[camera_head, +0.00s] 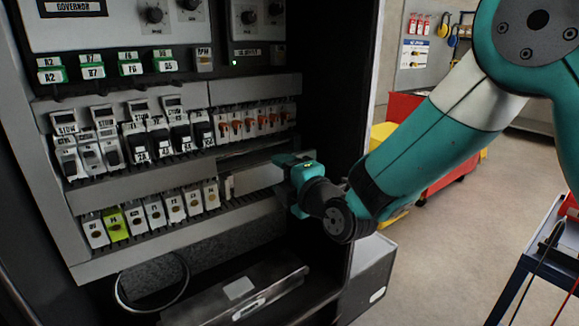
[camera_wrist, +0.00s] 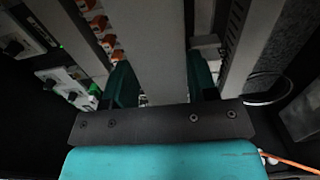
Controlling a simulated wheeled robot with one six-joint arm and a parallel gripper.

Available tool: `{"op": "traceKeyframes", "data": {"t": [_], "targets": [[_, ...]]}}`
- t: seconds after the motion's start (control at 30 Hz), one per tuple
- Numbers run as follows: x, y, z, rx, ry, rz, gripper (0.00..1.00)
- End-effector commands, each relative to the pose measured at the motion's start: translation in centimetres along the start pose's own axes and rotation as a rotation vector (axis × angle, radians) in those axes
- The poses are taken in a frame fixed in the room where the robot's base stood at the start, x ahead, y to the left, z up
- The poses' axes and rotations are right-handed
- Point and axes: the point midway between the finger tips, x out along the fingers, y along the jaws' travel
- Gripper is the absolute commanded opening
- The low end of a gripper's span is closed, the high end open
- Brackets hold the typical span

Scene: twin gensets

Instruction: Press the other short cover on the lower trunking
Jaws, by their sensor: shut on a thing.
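My gripper (camera_head: 284,180) is at the right end of the device rows inside the open cabinet. In the wrist view my gripper (camera_wrist: 163,88) has its two teal fingers on either side of a plain grey cover (camera_wrist: 154,45), shut on it. In the head view a pale grey cover (camera_head: 256,178) reaches left from the fingers. The lower trunking (camera_head: 150,243) runs below the bottom row of devices. A slotted trunking wall (camera_wrist: 236,35) shows right of the fingers in the wrist view. I cannot tell whether the held cover touches the trunking.
Orange-switched breakers (camera_head: 250,123) sit just above my gripper, and a row of small modules (camera_head: 155,212) lies left of it. A long grey panel (camera_head: 240,295) lies on the cabinet floor. A cable loop (camera_head: 150,290) hangs low. The cabinet's right side wall (camera_head: 365,120) is close to my arm.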

Motion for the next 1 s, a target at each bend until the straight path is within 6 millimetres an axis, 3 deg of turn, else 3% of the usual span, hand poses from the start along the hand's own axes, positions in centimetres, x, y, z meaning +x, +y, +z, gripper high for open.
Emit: {"op": "traceKeyframes", "data": {"t": [0.33, 1.0], "targets": [[1.3, 0.4, 1.5, 0.000, -0.022, 0.004, 0.29], [6.9, -0.1, 1.4, 0.000, -0.019, 0.006, 0.29]]}}
